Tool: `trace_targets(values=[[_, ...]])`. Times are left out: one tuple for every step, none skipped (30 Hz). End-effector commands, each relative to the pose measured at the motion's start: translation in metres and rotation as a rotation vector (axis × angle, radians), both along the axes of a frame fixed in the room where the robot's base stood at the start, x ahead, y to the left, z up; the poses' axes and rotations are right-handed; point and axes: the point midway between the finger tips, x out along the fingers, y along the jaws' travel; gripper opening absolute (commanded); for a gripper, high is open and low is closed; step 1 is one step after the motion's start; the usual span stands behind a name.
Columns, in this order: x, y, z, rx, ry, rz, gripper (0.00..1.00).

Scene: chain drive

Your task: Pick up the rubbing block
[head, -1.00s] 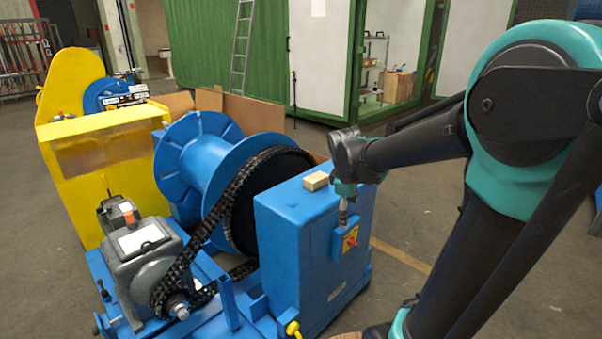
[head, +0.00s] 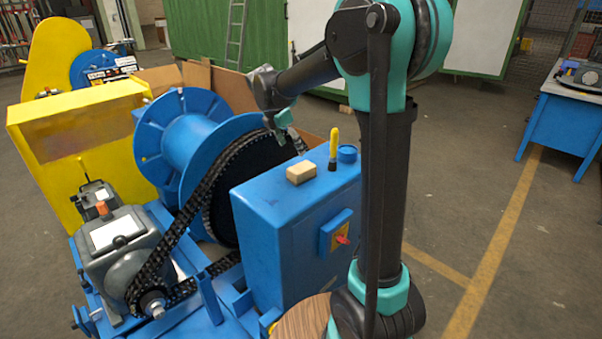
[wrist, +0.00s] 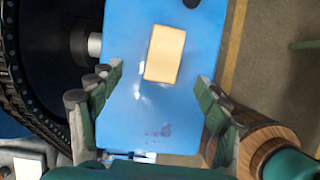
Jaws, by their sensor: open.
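The rubbing block (head: 301,172), a small tan rectangular block, lies flat on top of the blue cabinet (head: 280,205). In the wrist view the block (wrist: 165,53) sits on the cabinet's blue top, ahead of and between the lines of my fingers. My gripper (wrist: 160,80) is open and empty, with one green finger on each side of the picture. In the head view my gripper (head: 293,138) is above the cabinet's far side, behind the block and apart from it. Its fingers are partly hard to make out there.
The chain (head: 190,215) and blue drum (head: 190,145) are at left. A round wooden top (head: 300,318) is in front.

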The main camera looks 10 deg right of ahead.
Motion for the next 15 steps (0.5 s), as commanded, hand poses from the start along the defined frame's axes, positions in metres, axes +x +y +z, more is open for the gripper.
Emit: trace_targets(values=[[0.003,-0.004,-0.010,0.000,0.000,-0.001,0.76],[0.004,-0.006,-0.016,0.000,0.000,-0.001,0.76],[0.005,-0.008,-0.023,0.000,0.000,-0.002,0.76],[0.006,-0.010,-0.028,0.000,0.000,-0.002,0.76],[0.007,-0.012,-0.032,0.000,0.000,-0.002,0.76],[0.008,-0.014,-0.038,0.000,0.000,-0.002,0.76],[0.009,-0.015,-0.042,0.000,0.000,-0.002,0.76],[0.010,-0.016,-0.045,0.001,0.001,-0.002,0.76],[0.010,-0.017,-0.048,0.001,0.000,-0.001,0.76],[0.011,-0.017,-0.050,0.001,0.000,-0.001,0.76],[0.011,-0.018,-0.052,0.001,0.000,-0.001,0.76],[0.011,-0.019,-0.053,0.001,0.000,-0.001,0.76],[0.011,-0.019,-0.054,0.001,0.000,-0.001,0.76],[0.012,-0.020,-0.056,0.001,0.000,-0.001,0.76],[0.012,-0.021,-0.058,0.001,0.000,-0.001,0.76]])
